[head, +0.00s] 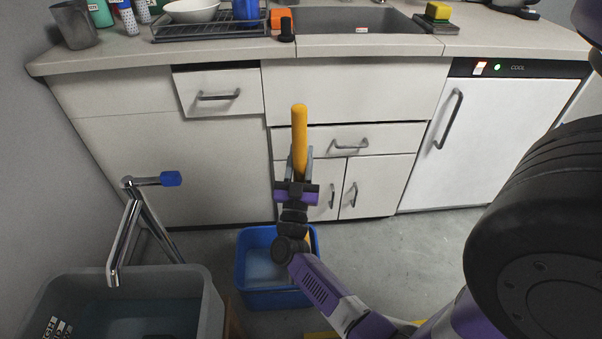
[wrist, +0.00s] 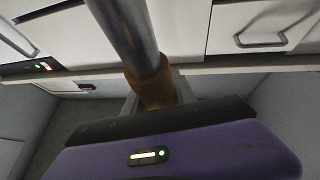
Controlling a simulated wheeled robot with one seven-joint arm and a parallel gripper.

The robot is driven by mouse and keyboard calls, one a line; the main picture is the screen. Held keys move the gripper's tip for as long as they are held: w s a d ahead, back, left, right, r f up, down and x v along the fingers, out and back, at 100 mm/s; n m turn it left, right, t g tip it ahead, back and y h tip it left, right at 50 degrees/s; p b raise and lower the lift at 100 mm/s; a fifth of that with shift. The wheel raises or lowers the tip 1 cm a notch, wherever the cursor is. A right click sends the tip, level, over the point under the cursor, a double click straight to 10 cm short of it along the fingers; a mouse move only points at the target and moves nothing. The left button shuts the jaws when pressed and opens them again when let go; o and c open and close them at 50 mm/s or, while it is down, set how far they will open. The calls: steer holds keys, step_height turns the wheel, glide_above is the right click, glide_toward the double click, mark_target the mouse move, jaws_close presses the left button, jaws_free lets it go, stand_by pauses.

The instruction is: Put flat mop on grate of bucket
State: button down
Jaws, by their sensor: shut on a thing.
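The flat mop's yellow handle (head: 300,130) stands roughly upright in front of the cabinets. My gripper (head: 300,172) is shut on this handle. The wrist view shows the orange-yellow grip (wrist: 153,88) between my fingers and a metal shaft (wrist: 122,30) running from it. I cannot make out the mop's flat head. A blue bucket (head: 243,268) stands on the floor below my gripper, partly hidden by my arm. I cannot make out a grate clearly on either bucket.
White cabinets (head: 130,165) and a counter (head: 370,45) with a sink run across the back. One drawer (head: 220,92) sticks out slightly at the upper left. A white fridge (head: 490,140) stands at the right. The grey floor (head: 400,255) between the blue bucket and fridge is open.

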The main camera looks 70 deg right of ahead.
steer(key=shift+f+b, duration=0.95)
steer(key=shift+f, duration=1.2)
steer(key=shift+f, duration=0.15)
steer(key=c, duration=1)
jaws_free()
